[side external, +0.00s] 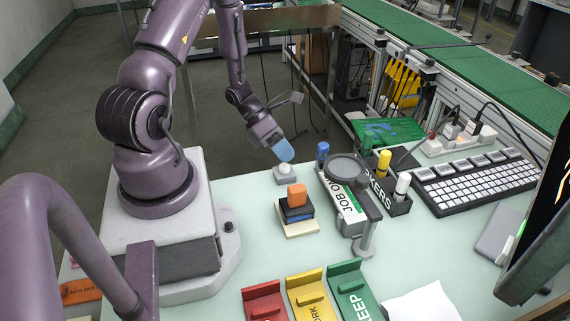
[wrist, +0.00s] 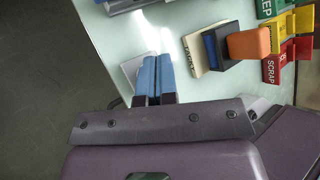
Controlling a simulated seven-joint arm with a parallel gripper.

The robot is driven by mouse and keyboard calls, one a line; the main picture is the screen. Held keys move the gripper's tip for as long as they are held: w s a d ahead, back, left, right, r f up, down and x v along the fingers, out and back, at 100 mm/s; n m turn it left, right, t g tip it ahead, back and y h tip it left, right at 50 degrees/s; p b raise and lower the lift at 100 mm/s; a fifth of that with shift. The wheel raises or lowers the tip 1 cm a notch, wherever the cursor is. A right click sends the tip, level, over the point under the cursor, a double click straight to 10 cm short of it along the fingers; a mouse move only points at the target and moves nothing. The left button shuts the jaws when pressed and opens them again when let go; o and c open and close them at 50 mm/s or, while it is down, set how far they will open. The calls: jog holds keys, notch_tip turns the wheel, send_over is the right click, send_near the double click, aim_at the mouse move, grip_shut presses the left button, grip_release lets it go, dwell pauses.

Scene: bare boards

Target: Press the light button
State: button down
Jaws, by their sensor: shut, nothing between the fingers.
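The light button (side external: 285,172) is a small grey box with a pale, bright dome on top, on the pale green table near its far edge. My gripper (side external: 285,156) is just above it, with blue fingertips shut together and pointing down at the dome. A small gap seems to show between fingertips and dome, but I cannot tell whether they touch. In the wrist view my blue fingers (wrist: 158,72) are side by side and empty. They hide most of the button there; a grey edge of its box (wrist: 130,68) shows at their left.
An orange block (side external: 297,195) sits on stacked dark, blue and cream items near the button. A round magnifier (side external: 346,169) and a marker holder (side external: 396,205) stand to the right. Red (side external: 264,302), yellow (side external: 307,293) and green (side external: 351,289) trays lie in front. A keyboard (side external: 480,180) is farther right.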

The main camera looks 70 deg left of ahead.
jog(key=shift+f, duration=0.15)
jog(key=shift+f, duration=0.3)
dwell(0.6)
jog(key=shift+r, duration=0.45)
jog(key=shift+r, duration=3.05)
